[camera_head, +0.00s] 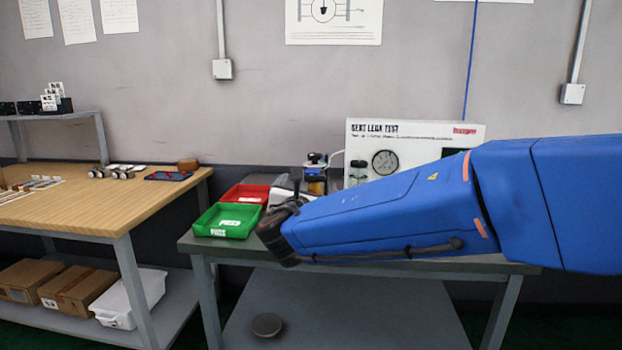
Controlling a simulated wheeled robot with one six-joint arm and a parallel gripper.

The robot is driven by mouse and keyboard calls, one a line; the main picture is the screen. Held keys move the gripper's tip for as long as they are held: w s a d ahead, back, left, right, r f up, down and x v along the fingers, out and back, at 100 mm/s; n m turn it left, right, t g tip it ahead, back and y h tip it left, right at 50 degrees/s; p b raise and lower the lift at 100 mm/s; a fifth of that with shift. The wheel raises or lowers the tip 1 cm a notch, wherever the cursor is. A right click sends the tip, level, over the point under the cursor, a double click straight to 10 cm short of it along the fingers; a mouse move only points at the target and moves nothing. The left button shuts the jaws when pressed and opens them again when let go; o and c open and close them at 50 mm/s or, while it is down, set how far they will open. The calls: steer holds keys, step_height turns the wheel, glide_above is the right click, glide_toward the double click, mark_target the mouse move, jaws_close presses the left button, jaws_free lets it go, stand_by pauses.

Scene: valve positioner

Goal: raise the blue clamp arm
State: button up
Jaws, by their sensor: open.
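My blue arm (400,205) reaches in from the right across the bench. Its dark wrist end (275,232) is in front of the bench's left part, near the green tray. I cannot make out my gripper's jaws; the wrist seems to hide them. A small fixture (316,180) with a blue top and an orange-yellow body stands at the back of the bench, just beyond my arm. Its lower part is hidden. The blue top may be the clamp arm, but it is too small to tell its angle.
A green tray (227,221) and a red tray (247,194) sit at the bench's left end. A pale object (283,194) is beside them, partly hidden. A white test panel with a gauge (384,162) stands behind my arm. A wooden table (90,205) is at left.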

mark_target(310, 180)
steer(key=w, duration=0.6)
steer(key=shift+w+d, duration=0.15)
steer(key=shift+w, duration=0.2)
